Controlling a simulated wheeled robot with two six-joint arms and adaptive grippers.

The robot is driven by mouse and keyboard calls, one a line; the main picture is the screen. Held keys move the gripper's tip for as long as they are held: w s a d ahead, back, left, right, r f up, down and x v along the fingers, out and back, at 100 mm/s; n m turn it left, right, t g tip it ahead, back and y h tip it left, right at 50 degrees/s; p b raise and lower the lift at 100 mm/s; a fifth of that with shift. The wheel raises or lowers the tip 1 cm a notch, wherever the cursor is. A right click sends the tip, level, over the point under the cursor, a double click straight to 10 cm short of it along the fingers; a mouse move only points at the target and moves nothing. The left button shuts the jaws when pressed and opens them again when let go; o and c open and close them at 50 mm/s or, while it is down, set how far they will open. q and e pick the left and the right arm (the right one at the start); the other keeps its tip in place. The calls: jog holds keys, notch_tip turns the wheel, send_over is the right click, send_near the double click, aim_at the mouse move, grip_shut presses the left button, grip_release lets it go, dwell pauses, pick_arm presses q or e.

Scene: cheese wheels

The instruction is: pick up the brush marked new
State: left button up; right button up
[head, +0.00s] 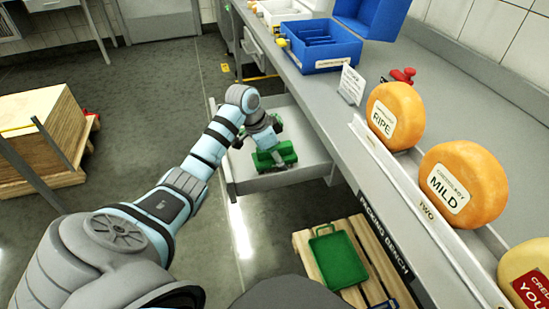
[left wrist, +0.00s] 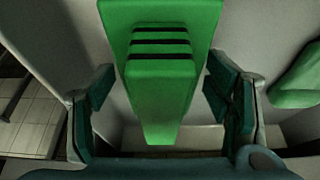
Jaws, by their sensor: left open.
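My left gripper (head: 264,138) reaches down into an open grey drawer (head: 240,184) under the bench. A green brush (head: 276,158) lies in the drawer below it. In the left wrist view the green brush's ridged block (left wrist: 160,75) lies between the two open fingers of my left gripper (left wrist: 160,105), with a gap on each side. A second green thing (left wrist: 298,80) shows at the right edge of that view. No marking reading "new" is legible on either. My right gripper is out of view.
The long bench (head: 330,120) runs along the right, carrying a blue box (head: 318,65), a small white sign (head: 351,84) and orange cheese wheels (head: 461,184). A green tray (head: 338,260) lies on a pallet (head: 375,250) below. A wooden crate (head: 40,130) stands left on open floor.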

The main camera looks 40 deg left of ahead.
pick_arm(q)
jog(key=c, duration=1.4)
jog(key=shift+r, duration=0.1)
notch_tip(320, 180, up, 20)
jog(key=p, duration=0.8)
jog(key=shift+p, duration=0.3)
